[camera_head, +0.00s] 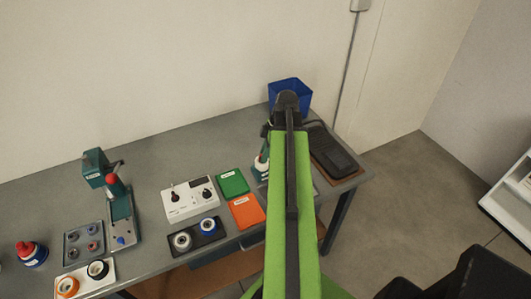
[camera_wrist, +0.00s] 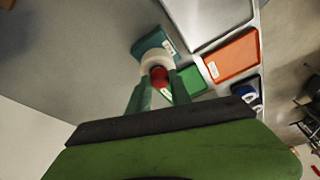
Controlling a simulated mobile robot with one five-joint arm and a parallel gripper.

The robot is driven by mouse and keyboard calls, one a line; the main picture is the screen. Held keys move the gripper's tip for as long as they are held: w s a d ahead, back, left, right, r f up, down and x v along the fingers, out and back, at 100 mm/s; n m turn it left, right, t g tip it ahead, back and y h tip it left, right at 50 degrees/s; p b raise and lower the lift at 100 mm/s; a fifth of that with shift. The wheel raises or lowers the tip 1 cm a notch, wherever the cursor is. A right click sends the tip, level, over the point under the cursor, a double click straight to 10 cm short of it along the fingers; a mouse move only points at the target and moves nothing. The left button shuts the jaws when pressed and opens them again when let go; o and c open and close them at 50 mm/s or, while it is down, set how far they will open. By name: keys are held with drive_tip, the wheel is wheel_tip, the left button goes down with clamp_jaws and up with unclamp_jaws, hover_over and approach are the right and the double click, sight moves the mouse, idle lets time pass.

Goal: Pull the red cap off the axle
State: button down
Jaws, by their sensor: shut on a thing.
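The red cap (camera_wrist: 159,77) shows in the wrist view, between the two teal fingers of my gripper (camera_wrist: 160,86). My gripper is shut on it. A white round part (camera_wrist: 155,59) sits right behind the cap, in front of a teal holder (camera_wrist: 149,42) with a white label. The axle itself is hidden by the cap and the white part. I cannot tell if the cap is still seated on the axle. In the head view my green arm hides most of the gripper and the cap; part of the teal holder (camera_head: 259,174) shows left of the arm.
Green (camera_head: 232,182) and orange (camera_head: 246,211) trays lie left of the arm, with a white control box (camera_head: 189,198) beyond. A blue bin (camera_head: 293,88) stands at the back and a dark tray (camera_head: 333,150) to the right. A teal press (camera_head: 121,218) stands further left.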

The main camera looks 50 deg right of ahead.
drive_tip(key=shift+r+p, duration=1.95)
drive_tip(key=shift+r, duration=0.3)
drive_tip(key=shift+f, duration=0.1)
